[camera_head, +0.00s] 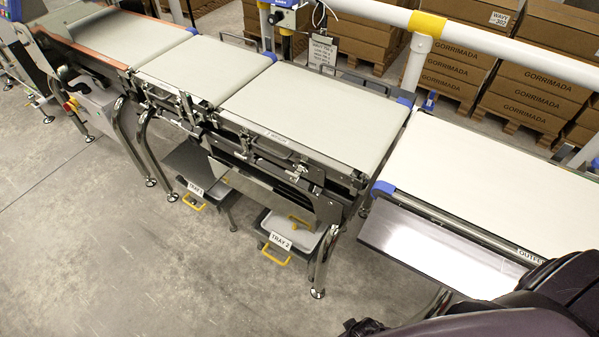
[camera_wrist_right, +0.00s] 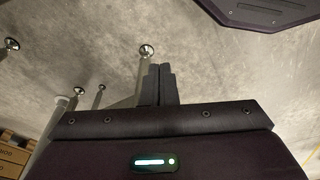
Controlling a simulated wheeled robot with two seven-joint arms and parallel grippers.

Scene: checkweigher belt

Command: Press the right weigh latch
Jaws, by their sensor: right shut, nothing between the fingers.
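The checkweigher's weigh belt (camera_head: 315,108) is a pale flat belt in the middle of the head view. Along its near side runs a dark metal frame (camera_head: 270,160) with small brackets and levers; I cannot tell which of them is the right weigh latch. My right gripper (camera_wrist_right: 159,70) shows in the right wrist view with its fingers together and empty, over grey floor and apart from the conveyor. My right arm shows dark at the lower right of the head view. My left gripper is not in view.
Labelled trays, including TRAY 2 (camera_head: 290,238), sit under the belts. The outfeed belt (camera_head: 490,180) with a shiny side plate (camera_head: 435,252) lies at right. A white rail (camera_head: 500,50) and stacked cartons (camera_head: 545,80) stand behind. The floor (camera_head: 110,240) at left front is clear.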

